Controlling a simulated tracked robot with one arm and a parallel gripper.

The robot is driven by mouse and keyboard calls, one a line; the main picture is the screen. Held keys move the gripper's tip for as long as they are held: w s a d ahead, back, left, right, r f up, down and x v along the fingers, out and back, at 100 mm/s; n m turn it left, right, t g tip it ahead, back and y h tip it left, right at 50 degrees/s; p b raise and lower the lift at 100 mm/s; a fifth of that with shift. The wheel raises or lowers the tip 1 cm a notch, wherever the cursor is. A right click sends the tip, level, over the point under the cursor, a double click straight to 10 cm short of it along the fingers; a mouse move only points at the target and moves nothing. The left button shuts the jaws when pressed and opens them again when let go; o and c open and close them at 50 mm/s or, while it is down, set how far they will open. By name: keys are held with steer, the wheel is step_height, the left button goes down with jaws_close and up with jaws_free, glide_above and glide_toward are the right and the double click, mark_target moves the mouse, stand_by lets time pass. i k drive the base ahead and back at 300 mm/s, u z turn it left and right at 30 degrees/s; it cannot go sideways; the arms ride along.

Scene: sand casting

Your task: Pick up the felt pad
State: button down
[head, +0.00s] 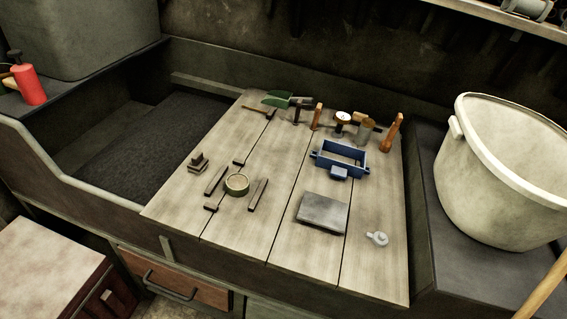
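No thing in view is plainly a felt pad. A flat grey square slab (323,212) lies on the near right part of the wooden board (240,238) and may be it, but its material cannot be told at this size. Nothing lies on top of the slab. A small round grey piece with a ring (377,239) lies to its right. My gripper is not in view.
A round pot (237,184) and several dark bars are left of the slab. Hand tools, including a green-bladed one (278,98), line the board's back. A large pale bucket (470,190) stands right. A dark sand bin (160,160) is left. The board's near edge is clear.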

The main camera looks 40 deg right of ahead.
mark_target(197, 164)
steer(key=u, duration=0.5)
steer(key=k, duration=1.2)
steer(key=u, duration=0.5)
steer(key=i, duration=1.75)
steer(key=z, duration=1.05)
steer(key=i, duration=1)
steer(key=z, duration=0.95)
steer(key=i, duration=0.3)
steer(key=z, duration=0.1)
steer(key=k, duration=0.5)
